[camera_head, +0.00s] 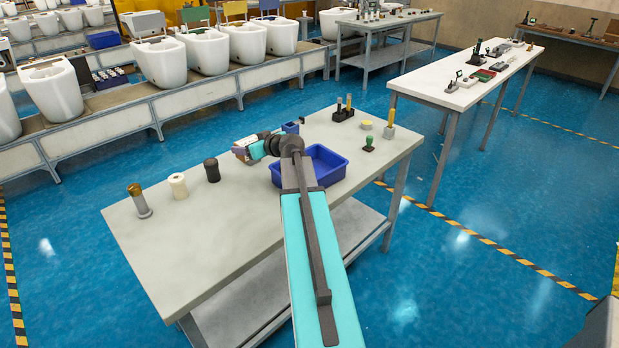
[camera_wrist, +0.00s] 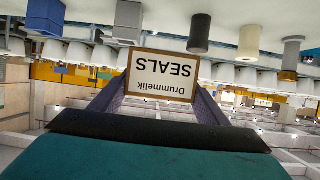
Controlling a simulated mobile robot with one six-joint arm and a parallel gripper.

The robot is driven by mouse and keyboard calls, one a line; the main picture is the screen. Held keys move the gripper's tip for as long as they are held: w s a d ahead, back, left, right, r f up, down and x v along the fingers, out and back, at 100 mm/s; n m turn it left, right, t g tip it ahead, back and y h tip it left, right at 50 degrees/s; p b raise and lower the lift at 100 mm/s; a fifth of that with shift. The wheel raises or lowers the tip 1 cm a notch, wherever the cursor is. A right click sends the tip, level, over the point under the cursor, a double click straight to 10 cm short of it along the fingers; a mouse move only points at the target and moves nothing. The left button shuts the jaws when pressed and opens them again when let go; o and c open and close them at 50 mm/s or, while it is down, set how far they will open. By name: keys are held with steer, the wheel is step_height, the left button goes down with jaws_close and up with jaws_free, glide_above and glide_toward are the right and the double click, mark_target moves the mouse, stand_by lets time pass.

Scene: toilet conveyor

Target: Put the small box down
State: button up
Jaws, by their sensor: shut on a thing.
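A small box (camera_wrist: 160,74) with a white face, a brown edge and the words "Drummelik SEALS" shows between the two purple-grey fingers of my gripper (camera_wrist: 153,85). The lettering is upside down in the wrist view. My gripper (camera_head: 242,150) is shut on the box, over the far edge area of the grey workbench (camera_head: 215,235), left of the blue tray. In the head view the box is small and mostly hidden by the fingers. I cannot tell whether the box touches the bench.
A blue tray (camera_head: 335,159) stands under my arm. Left on the bench are a black cylinder (camera_head: 212,170), a cream cylinder (camera_head: 178,186) and a brown-topped metal piece (camera_head: 139,201). A green stamp (camera_head: 369,145) and a black peg holder (camera_head: 343,114) stand right. The front-left bench is clear.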

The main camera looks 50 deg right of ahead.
steer(key=s+d+p, duration=0.1)
steer(key=s+d, duration=0.7)
steer(key=d, duration=0.6)
steer(key=shift+r+m+h, duration=0.15)
steer(key=shift+m+h, duration=0.15)
steer(key=shift+s, duration=0.1)
step_height(320, 180, down, 6)
steer(key=p, duration=0.2)
steer(key=shift+f, duration=0.2)
steer(key=shift+f+p, duration=0.9)
steer(key=shift+f, duration=0.85)
steer(key=shift+f+b, duration=0.65)
steer(key=shift+b, duration=0.7)
